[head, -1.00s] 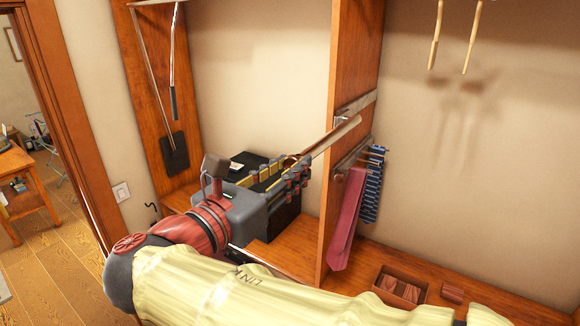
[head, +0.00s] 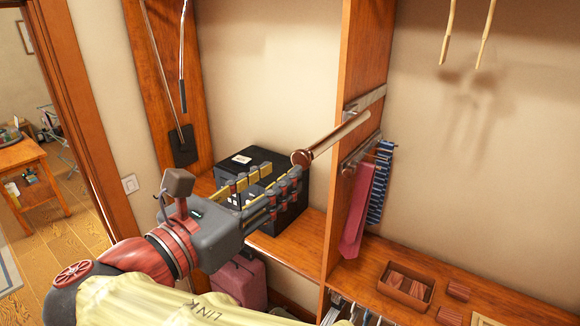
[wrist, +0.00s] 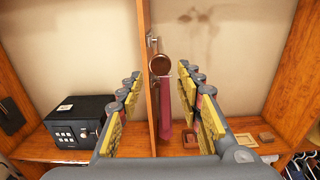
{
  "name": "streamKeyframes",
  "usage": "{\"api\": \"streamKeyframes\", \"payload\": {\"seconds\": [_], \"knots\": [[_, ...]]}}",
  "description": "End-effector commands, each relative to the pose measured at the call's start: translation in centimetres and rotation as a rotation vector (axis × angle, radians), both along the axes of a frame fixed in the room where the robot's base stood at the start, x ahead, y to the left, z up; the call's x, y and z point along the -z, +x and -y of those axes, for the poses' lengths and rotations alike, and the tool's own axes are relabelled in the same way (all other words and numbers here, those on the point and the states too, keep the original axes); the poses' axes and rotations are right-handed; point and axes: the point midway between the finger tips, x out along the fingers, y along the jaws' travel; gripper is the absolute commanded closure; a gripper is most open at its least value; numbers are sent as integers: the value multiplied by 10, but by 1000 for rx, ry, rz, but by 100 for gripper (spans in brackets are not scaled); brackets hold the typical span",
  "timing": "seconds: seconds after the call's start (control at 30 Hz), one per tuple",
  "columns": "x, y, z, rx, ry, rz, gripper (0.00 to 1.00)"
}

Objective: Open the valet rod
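The valet rod (head: 335,138) is a brown round rod with a wider knob end. It sticks out from a metal bracket (head: 370,101) on the wooden divider panel. In the wrist view the knob end (wrist: 160,65) faces me, between and beyond my two fingers. My gripper (head: 282,173) is open and empty, its fingers pointing toward the rod. In the head view its fingertips lie just left of and below the knob, with no clear contact. In the wrist view the fingers (wrist: 160,73) stand wide apart on either side of the knob.
A tie rack below the rod holds a red tie (head: 358,205) and a blue tie (head: 381,182). A black safe (head: 290,170) stands on the left shelf behind my gripper. The divider panel (head: 337,225) stands right of my gripper. A wooden box (head: 408,286) lies on the right shelf.

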Motion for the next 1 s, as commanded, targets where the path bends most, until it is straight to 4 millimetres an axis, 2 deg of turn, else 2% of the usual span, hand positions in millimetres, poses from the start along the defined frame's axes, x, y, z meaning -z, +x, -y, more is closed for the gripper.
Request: {"api": "streamKeyframes", "payload": {"seconds": [0.2,0.4,0.77,0.9,0.97,1.0], "knots": [[1,-30,-23,-3,-1,-1,64],[0,-42,-31,0,1,1,64],[0,-44,-32,0,2,2,64],[2,-41,-36,-16,63,38,64],[11,-37,-42,-41,134,45,64],[24,-35,-47,-59,195,36,64]]}}
